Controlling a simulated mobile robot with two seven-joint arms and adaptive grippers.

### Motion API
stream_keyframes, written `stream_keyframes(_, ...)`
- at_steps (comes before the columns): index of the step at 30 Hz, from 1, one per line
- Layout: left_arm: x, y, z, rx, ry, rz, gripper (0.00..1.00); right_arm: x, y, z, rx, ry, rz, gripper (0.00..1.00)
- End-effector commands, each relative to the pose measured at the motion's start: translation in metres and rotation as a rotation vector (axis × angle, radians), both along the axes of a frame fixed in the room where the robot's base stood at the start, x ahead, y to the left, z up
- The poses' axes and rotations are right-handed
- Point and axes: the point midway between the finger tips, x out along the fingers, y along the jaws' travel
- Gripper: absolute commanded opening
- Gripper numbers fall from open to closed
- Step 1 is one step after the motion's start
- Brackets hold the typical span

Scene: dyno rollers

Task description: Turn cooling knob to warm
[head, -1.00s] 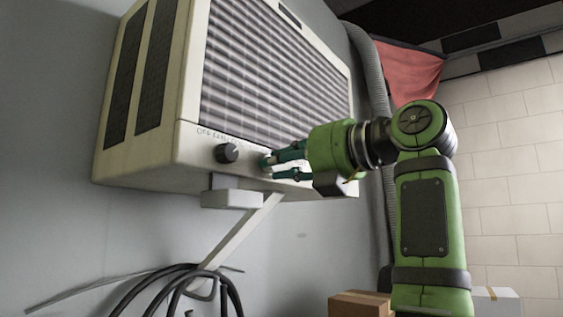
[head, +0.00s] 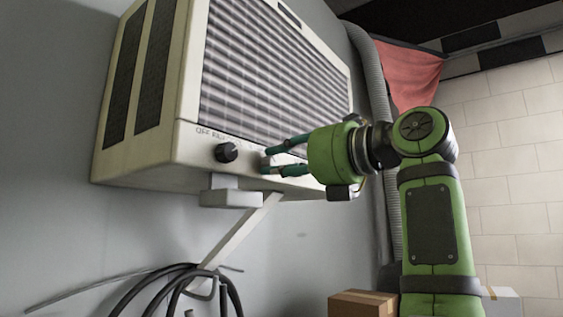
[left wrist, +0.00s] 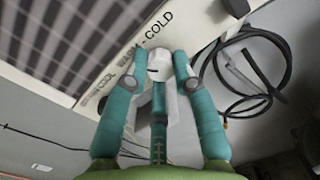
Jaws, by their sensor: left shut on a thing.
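The beige cooler unit (head: 150,160) hangs on the wall with a ribbed grille. My left gripper (head: 266,160) is at the lower front panel, to the right of a black knob (head: 227,152) marked with OFF lettering. In the left wrist view, its two teal fingers (left wrist: 157,68) stand on either side of a pale piece with a small dark mark, apparently the cooling knob (left wrist: 154,62). COOL, WARM and COLD lettering is beside it. The fingers hide most of this knob in the head view, and its exact setting cannot be told. My right gripper is not in view.
A support bracket (head: 240,235) runs under the unit. Black cables (head: 180,290) hang below on the wall. A grey ribbed hose (head: 385,130) runs down behind my arm, and a cardboard box (head: 362,303) stands low at the right.

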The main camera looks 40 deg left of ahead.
Motion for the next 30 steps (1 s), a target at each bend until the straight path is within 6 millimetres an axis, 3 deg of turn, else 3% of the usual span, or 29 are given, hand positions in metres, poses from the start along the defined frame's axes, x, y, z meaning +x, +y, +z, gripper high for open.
stream_keyframes(18,-0.0015,-0.0007,0.0048,0.080,-0.570,0.000,0.00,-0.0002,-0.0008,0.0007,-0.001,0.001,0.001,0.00)
stream_keyframes(30,-0.0021,-0.0009,0.0050,0.109,-0.820,0.000,0.00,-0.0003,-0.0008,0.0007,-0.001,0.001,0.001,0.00)
